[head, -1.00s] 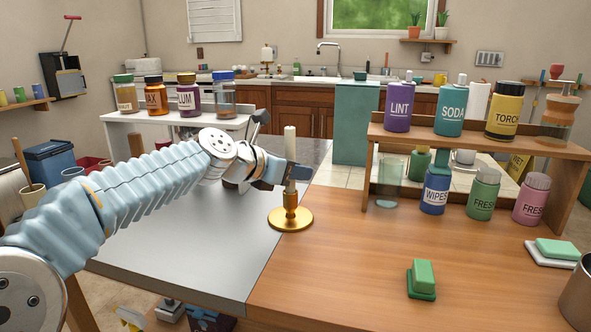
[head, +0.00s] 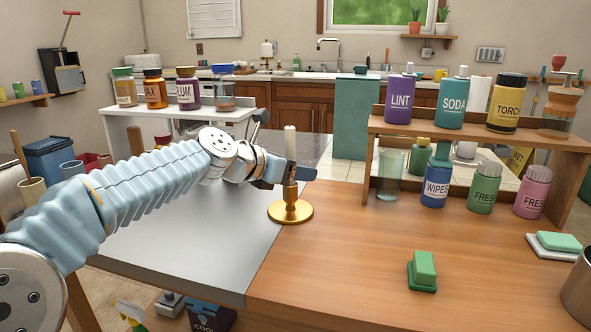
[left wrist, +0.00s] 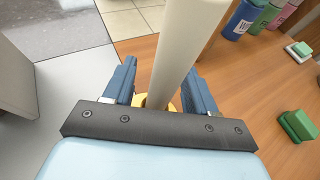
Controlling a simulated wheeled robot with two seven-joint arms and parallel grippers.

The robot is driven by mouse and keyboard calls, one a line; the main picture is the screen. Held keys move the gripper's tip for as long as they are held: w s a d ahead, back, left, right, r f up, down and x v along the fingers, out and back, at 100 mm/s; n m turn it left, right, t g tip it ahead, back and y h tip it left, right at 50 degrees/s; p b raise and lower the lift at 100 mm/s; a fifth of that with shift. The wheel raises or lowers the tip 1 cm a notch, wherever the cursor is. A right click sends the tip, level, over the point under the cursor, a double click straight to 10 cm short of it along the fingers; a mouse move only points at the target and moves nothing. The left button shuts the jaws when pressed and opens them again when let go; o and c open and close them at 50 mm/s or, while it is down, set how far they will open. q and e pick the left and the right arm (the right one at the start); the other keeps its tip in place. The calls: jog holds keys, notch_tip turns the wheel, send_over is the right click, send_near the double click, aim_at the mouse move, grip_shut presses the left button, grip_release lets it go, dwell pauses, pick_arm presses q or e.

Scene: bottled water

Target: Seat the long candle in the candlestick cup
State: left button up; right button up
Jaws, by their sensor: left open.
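The long cream candle (head: 290,142) stands upright in line with the brass candlestick (head: 290,211) on the wooden table. Its lower end appears to be in the cup, but my gripper partly hides the join. My left gripper (head: 299,173) is open, with its fingers on either side of the candle low down. In the left wrist view the candle (left wrist: 183,45) passes between the two blue fingers, with gaps beside it, and some of the golden candlestick (left wrist: 142,101) shows below. My right gripper is not in view.
A wooden shelf (head: 480,140) with several bottles stands to the right. A green sponge block (head: 423,265) lies at the front right. The grey metal tabletop (head: 190,255) at left is clear beneath my arm.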

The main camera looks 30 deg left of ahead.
pick_arm(q)
jog(key=shift+s, duration=0.1)
jog(key=v, duration=1.3)
jog(key=shift+s+p, duration=0.3)
jog(key=shift+p, duration=0.15)
jog(key=shift+a+r, duration=0.1)
